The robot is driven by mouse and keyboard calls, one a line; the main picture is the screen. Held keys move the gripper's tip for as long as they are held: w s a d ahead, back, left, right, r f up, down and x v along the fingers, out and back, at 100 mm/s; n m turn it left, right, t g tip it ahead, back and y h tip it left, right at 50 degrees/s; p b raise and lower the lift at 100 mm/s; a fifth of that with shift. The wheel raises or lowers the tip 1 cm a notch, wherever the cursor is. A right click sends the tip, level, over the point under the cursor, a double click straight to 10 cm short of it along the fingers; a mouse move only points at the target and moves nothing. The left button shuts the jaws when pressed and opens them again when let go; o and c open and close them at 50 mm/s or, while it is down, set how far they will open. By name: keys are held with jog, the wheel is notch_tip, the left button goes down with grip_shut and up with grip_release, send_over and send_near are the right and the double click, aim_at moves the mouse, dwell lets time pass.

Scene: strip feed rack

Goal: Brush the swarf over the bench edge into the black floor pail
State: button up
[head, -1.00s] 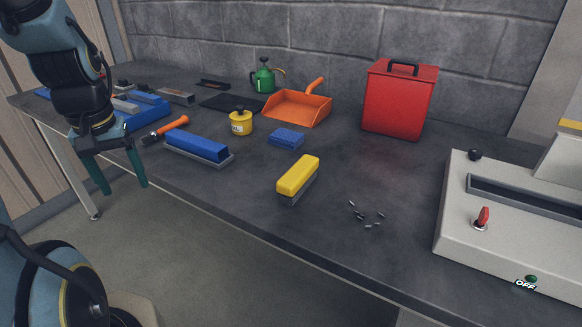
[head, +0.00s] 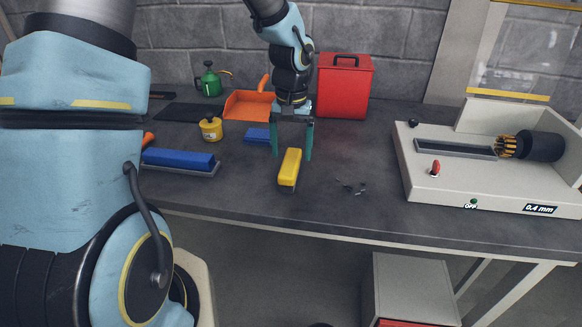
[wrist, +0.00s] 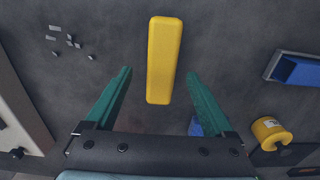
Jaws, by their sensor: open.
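The brush (head: 289,168) with a yellow block top and a grey underside stands on the dark bench (head: 240,196). The swarf (head: 351,187), several small grey bits, lies loose to its right in the head view. My gripper (head: 292,157) is open and points down over the brush. In the wrist view the yellow top (wrist: 164,60) runs between and past my open fingers (wrist: 158,74), which do not grip it. The swarf also shows at the upper left there (wrist: 70,42). I cannot make out the black floor pail; only a dark sliver shows at the head view's bottom edge.
A grey machine (head: 480,195) with a red switch stands at the right. A red bin (head: 344,88), orange dustpan (head: 250,106), yellow pot (head: 211,129), blue sponge (head: 256,135) and blue block (head: 178,159) stand behind and left. A grey cabinet (head: 410,285) is under the bench.

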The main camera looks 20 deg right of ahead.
aim_at(290, 161)
jog(key=shift+a+f+p, duration=0.1)
jog(key=shift+f+p, duration=0.45)
jog(key=shift+f, duration=1.6)
grip_shut()
